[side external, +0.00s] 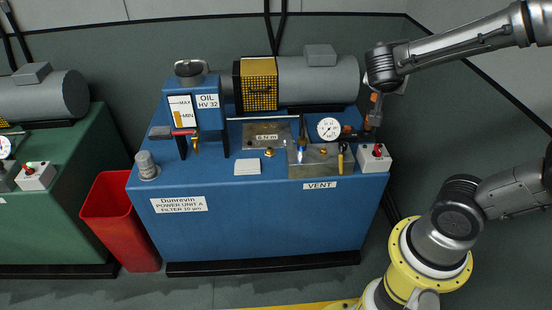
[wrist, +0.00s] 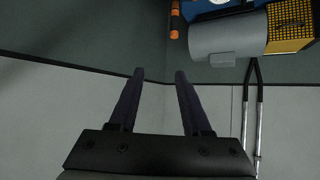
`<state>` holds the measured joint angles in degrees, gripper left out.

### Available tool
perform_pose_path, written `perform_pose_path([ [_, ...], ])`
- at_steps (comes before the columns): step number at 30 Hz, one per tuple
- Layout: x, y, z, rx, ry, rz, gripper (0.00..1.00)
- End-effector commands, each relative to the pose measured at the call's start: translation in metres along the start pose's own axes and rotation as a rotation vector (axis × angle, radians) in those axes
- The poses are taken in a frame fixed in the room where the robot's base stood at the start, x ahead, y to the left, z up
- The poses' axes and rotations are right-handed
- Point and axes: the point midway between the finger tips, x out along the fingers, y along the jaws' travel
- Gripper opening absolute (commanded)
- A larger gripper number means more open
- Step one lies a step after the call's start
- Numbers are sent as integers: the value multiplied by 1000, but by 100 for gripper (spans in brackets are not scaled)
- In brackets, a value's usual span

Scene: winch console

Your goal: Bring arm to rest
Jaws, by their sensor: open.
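The blue power unit A console (side external: 260,225) stands in the middle of the side external view. My arm reaches in from the upper right, and its wrist (side external: 381,68) is above the console's right rear corner. In the side external view I cannot make out my fingertips clearly. In the wrist view my gripper (wrist: 159,75) has its two dark fingers apart with nothing between them. They point towards the wall and floor. The console's motor (wrist: 228,38) shows at the upper right there, apart from the fingers.
An orange-and-black part (wrist: 174,18) is at the console's edge. The console top carries a gauge (side external: 329,129), an oil tank (side external: 194,105) and a white box with a red control (side external: 374,157). A red bin (side external: 120,215) and a green console (side external: 60,210) stand left.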

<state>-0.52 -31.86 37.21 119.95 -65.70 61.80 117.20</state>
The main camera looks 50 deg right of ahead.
Motion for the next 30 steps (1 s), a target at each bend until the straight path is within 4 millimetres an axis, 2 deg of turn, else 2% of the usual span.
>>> perform_pose_path([
  [3, -28, 23, 7, -72, -149, -46, 48],
  [7, -56, 38, 24, -188, -294, -149, 48],
  [12, -93, 47, 50, -367, -431, -349, 48],
  [18, -133, 48, 78, -615, -497, -625, 48],
  [24, -154, 44, 102, -870, -492, -823, 48],
  [30, -157, 40, 103, -1023, -426, -895, 48],
])
